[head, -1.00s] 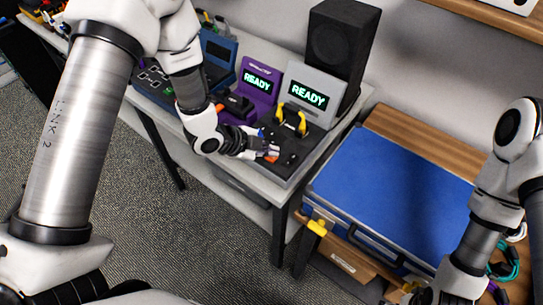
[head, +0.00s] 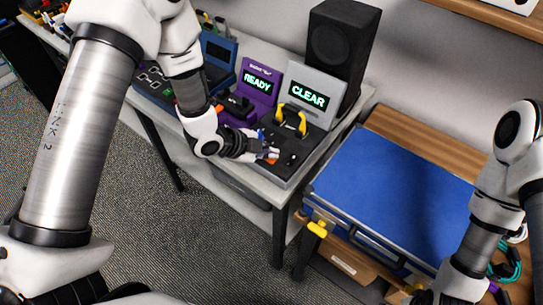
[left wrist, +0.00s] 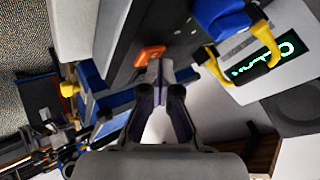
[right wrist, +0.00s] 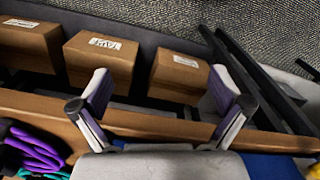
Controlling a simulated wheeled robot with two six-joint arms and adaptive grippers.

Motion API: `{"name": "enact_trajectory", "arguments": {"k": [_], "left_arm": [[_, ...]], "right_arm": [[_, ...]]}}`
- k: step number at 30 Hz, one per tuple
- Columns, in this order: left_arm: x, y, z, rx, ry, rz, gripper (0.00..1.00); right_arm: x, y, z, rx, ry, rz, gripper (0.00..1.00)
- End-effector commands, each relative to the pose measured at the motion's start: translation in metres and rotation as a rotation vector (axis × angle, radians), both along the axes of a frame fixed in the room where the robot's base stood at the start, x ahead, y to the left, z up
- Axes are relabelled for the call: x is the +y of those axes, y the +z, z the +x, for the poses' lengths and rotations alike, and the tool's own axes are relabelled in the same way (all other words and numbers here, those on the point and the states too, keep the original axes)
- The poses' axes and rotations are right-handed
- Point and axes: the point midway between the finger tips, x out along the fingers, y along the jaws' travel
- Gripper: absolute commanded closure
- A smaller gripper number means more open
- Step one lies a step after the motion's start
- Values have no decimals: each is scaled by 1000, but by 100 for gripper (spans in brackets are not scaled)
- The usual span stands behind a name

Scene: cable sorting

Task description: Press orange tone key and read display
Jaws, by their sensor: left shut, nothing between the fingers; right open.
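The grey tester's display (head: 308,95) reads "CLEAR" in green letters. The display also shows, turned on its side, in the left wrist view (left wrist: 272,52). The orange tone key (left wrist: 150,54) is on the tester's dark top panel; in the head view it is partly hidden by my gripper. My left gripper (left wrist: 158,68) is shut and empty, its fingertips right at the orange key's edge; I cannot tell whether they touch it. My right gripper (right wrist: 163,84) is open and empty in the right wrist view, above a shelf edge with cardboard boxes.
A purple unit (head: 258,84) reading "READY" stands left of the grey one. Yellow clips (head: 291,120) rise from the tester panel. A black speaker (head: 340,45) stands behind. A blue case (head: 390,185) lies on the right. Cardboard boxes (right wrist: 105,52) sit below my right gripper.

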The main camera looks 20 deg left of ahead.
Motion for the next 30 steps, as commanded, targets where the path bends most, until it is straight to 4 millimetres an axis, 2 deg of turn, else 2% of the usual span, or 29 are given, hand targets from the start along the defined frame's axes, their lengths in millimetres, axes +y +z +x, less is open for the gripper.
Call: {"name": "enact_trajectory", "arguments": {"k": [7, 15, 25, 30], "left_arm": [[0, 2, 0, 1, 0, 1, 100], [0, 17, 0, 0, 0, 0, 100], [0, 17, 0, 0, 0, 0, 100], [0, 31, 0, 0, 0, 0, 100]], "right_arm": [[0, 2, 0, 0, 0, 0, 0], [0, 13, 0, 0, 0, 0, 0], [0, 13, 0, 0, 0, 0, 0], [0, 25, 0, 0, 0, 0, 0]]}}
